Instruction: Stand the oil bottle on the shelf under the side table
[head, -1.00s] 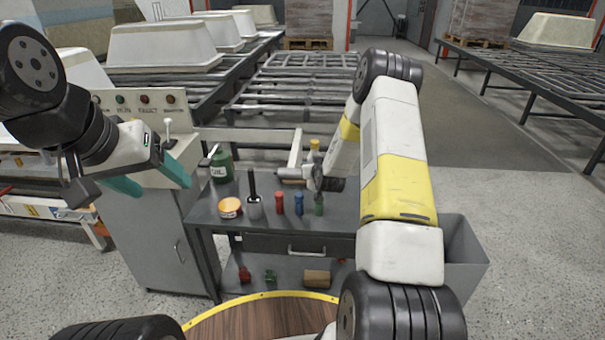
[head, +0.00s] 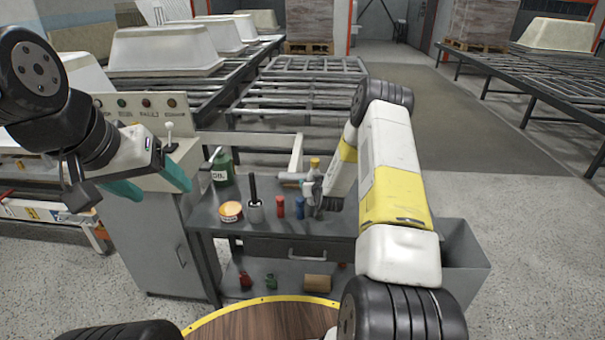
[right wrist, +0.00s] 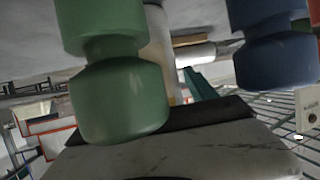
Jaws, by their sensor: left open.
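A green container (head: 222,168) marked OIL, with a pale spout, stands at the back left of the side table (head: 215,212). The lower shelf (head: 300,270) is under the table's drawer. My left gripper (head: 152,187) is open and empty, left of the container and apart from it. My right gripper (head: 316,200) is over the right half of the tabletop, among small items and mostly hidden by its wrist. In the right wrist view, a green waisted item (right wrist: 120,95) and a dark blue one (right wrist: 275,55) are close to the camera. A teal finger (right wrist: 200,85) shows behind; its grip is unclear.
An orange-lidded tin (head: 231,211), a grey cup (head: 255,213) with a dark handle, a red item (head: 280,206) and a blue item (head: 299,208) stand on the tabletop. The shelf holds red and green items and a brown roll (head: 317,282). A control cabinet (head: 150,240) stands left.

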